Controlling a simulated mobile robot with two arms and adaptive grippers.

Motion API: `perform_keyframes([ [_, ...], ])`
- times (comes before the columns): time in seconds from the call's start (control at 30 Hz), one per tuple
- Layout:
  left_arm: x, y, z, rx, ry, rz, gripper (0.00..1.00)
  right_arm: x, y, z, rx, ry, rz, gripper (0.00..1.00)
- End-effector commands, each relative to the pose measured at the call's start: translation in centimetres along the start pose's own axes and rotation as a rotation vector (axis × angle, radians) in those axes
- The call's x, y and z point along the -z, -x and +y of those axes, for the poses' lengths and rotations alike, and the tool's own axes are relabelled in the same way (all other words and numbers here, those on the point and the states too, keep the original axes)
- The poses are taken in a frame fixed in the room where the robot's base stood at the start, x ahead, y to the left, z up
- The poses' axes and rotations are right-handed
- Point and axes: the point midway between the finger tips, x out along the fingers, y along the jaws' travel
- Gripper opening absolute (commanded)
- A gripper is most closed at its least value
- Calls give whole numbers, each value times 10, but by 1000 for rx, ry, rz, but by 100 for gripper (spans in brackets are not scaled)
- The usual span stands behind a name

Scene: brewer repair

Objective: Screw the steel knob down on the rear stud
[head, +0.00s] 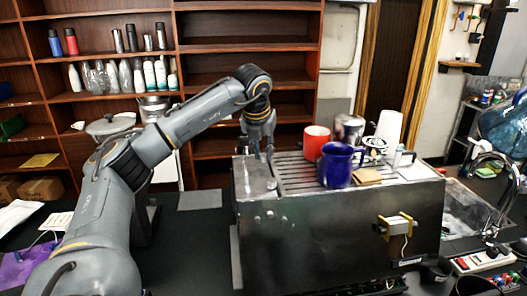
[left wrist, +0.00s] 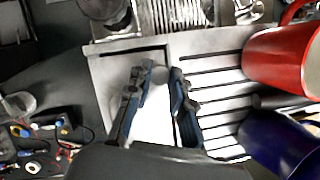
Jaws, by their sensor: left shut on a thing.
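My left gripper (head: 262,154) reaches down to the rear left part of the brewer's steel top (head: 254,179). In the left wrist view my left gripper (left wrist: 163,70) has its two dark blue fingers close around a small round grey piece (left wrist: 163,76), which looks like the steel knob. The rear stud is hidden under it, and I cannot tell how far down the knob sits. A small bright fitting (head: 271,184) shows on the top nearer the front. My right gripper is not in view.
On the brewer's slatted tray stand a red mug (head: 316,141), a blue mug (head: 335,166) and a steel pitcher (head: 349,130). The red mug (left wrist: 283,62) is right of my fingers in the left wrist view. A sink tap (head: 497,165) stands at right.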

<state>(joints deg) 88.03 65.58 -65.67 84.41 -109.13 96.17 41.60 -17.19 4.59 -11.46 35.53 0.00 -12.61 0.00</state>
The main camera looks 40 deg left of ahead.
Motion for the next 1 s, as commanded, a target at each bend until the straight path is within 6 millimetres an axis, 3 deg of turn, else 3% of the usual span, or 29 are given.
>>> perform_keyframes([
  [0.2, -2, 3, 2, 91, -211, -5, 0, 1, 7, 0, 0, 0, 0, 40],
  [0.47, -2, 3, 2, 104, -244, -9, 0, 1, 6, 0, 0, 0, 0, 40],
  [0.5, -2, 3, 2, 104, -243, -9, 27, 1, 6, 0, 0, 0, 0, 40],
  [0.6, -2, 2, 2, 103, -243, -8, 47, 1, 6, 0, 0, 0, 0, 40],
  [0.83, -1, 1, 2, 102, -243, -4, 47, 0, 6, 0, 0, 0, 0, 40],
  [0.93, -1, 1, 2, 102, -243, -4, 66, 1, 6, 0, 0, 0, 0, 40],
  [1.0, -1, 1, 2, 102, -243, -3, 66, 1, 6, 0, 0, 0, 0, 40],
])
